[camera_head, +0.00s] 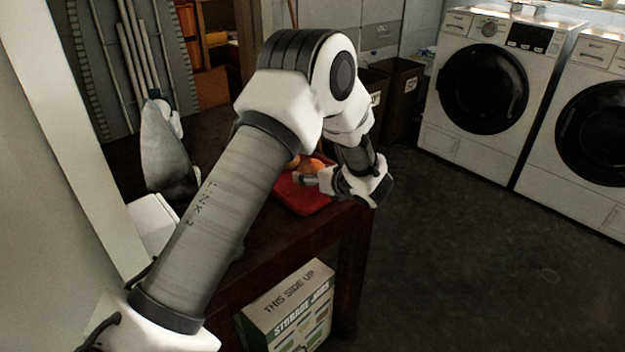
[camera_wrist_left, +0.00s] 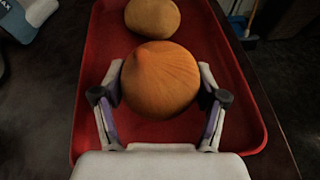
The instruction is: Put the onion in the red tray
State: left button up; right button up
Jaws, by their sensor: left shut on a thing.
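The onion (camera_wrist_left: 160,84), orange-brown with a pointed end, sits between the fingers of my left gripper (camera_wrist_left: 160,98) in the left wrist view. The gripper is shut on it, a finger on each side. The red tray (camera_wrist_left: 88,100) spreads beneath them with a raised rim; whether the onion touches its floor I cannot tell. In the head view the onion (camera_head: 313,165) is partly hidden by my left gripper (camera_head: 322,181), over the tray (camera_head: 303,204) on the dark table. My right gripper is not in view.
A tan round vegetable (camera_wrist_left: 152,17) lies in the tray just beyond the onion. A storage-jars box (camera_head: 290,312) is below the table front. Washing machines (camera_head: 484,85) stand at the right, beyond open floor.

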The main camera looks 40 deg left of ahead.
pick_arm(q)
jog(key=shift+w+f, duration=0.1)
jog(key=shift+f, duration=0.6)
jog(key=shift+f, duration=0.1)
jog(key=o, duration=1.3)
jog(key=shift+c, duration=0.2)
